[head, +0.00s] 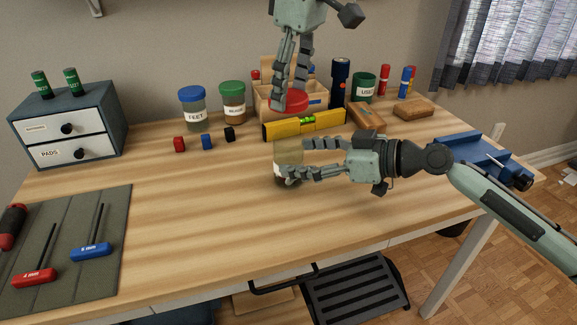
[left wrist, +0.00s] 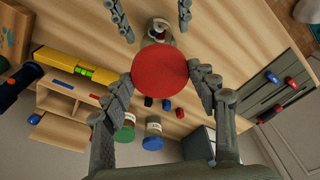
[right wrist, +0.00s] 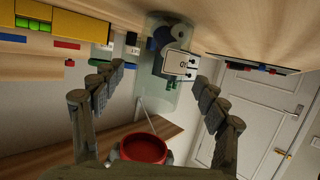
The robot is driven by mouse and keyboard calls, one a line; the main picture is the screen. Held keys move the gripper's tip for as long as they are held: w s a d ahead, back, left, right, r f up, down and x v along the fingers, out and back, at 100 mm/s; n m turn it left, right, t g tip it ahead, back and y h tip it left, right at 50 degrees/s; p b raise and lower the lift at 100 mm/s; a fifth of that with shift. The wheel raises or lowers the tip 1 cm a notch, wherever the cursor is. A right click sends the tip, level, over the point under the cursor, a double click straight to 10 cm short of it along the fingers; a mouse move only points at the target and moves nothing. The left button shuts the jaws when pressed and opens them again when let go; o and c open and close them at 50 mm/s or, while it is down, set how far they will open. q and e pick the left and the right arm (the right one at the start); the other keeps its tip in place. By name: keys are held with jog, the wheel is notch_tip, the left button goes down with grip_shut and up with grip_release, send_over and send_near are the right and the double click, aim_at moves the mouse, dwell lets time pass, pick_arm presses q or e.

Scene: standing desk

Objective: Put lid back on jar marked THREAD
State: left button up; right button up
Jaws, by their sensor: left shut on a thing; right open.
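My left gripper (head: 290,98) is shut on a round red lid (head: 289,101), held above and behind a clear jar (head: 287,153). The lid fills the middle of the left wrist view (left wrist: 160,74), apart from the jar (left wrist: 157,30) beyond it. The jar stands lidless on the desk, with dark contents. My right gripper (head: 290,162) is open, one finger on each side of the jar. In the right wrist view the jar (right wrist: 157,90) lies between the fingers, with gaps. The red lid (right wrist: 143,149) also shows there.
A yellow level (head: 305,124) lies just behind the jar. A blue-lidded jar (head: 193,110) and a green-lidded jar (head: 233,102) stand at the back. Small blocks (head: 207,142) lie left of the level.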

aim_at(302, 157)
jog(key=shift+x, duration=1.65)
jog(key=shift+c, duration=0.6)
grip_shut()
pick_arm(q)
jog(key=shift+f, duration=2.45)
